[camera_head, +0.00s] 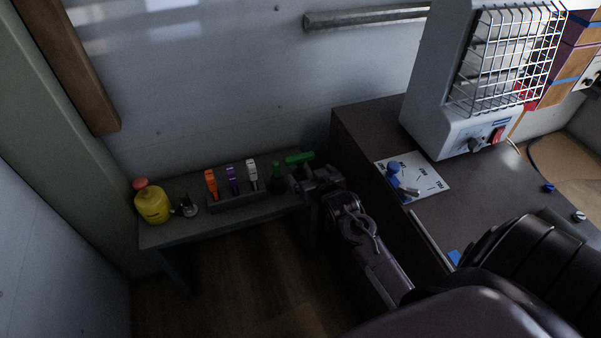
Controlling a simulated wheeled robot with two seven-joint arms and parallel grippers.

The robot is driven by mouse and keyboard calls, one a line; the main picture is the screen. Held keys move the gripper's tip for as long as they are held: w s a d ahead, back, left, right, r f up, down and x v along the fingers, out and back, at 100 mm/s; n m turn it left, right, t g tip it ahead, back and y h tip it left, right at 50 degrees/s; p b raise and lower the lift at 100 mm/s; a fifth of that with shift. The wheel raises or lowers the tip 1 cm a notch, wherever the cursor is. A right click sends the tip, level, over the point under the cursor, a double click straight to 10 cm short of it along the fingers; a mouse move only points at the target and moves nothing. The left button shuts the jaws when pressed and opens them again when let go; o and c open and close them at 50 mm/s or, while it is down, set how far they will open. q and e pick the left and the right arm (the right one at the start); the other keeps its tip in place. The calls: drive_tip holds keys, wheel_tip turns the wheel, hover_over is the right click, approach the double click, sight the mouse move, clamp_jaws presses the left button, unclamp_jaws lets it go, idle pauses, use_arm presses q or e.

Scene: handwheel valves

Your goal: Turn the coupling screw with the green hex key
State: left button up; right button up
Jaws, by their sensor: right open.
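A bright green bar-shaped handle (299,158), seemingly the green hex key's, shows just above my right gripper (295,181). Its lower part is hidden behind the gripper. My right gripper is open at the right end of the small grey table, close to the handle; I cannot tell whether they touch. A darker green upright object (276,176) stands just left of the gripper. Orange (211,184), purple (233,180) and white (251,175) handles stand upright in a dark rack (233,202). I cannot make out the coupling screw for certain. My left gripper is out of view.
A yellow canister (152,206) and a small metal item (187,207) stand on the grey table (165,235).

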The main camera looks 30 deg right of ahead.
sight(301, 157)
drive_tip(key=x, duration=0.2)
drive_tip(key=r+b+x, duration=0.1)
drive_tip(key=x, duration=0.5)
drive_tip(key=shift+w+d+r+b, duration=0.15)
drive_tip(key=shift+w+r+b, duration=0.2)
drive_tip(key=shift+b, duration=0.05)
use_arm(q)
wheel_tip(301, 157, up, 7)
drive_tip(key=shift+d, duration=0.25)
use_arm(e)
drive_tip(key=c, duration=0.7)
